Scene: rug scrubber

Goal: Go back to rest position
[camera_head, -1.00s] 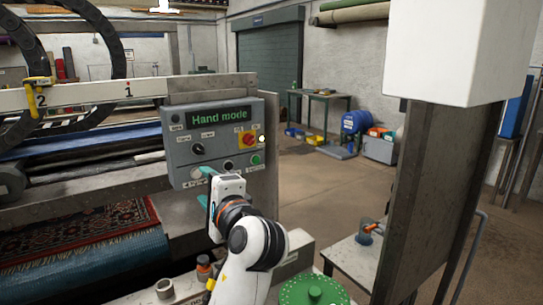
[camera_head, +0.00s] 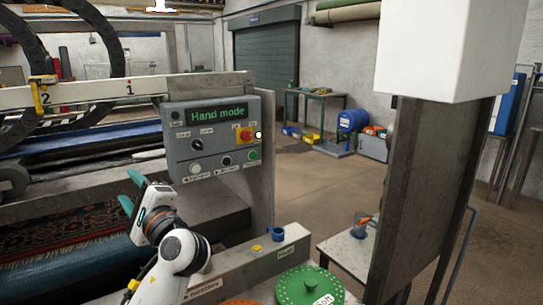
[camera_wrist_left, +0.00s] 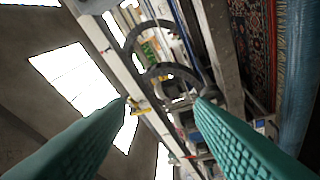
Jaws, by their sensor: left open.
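My left gripper (camera_head: 131,191) is in the head view, left of and below the grey control panel (camera_head: 212,136), apart from it. Its teal fingers are spread with nothing between them; they also show wide apart in the left wrist view (camera_wrist_left: 160,100). The panel's display reads "Hand mode". The panel has a red and yellow switch, a green button and several knobs. My left arm comes up from the bottom of the head view. My right gripper is not in view.
A rolled rug (camera_head: 95,265) lies on the machine at left. A green round lid (camera_head: 309,287) is at the bottom. A metal post with a white box (camera_head: 440,45) stands at right, beside a small table (camera_head: 352,255). Open floor (camera_head: 300,190) lies behind the panel.

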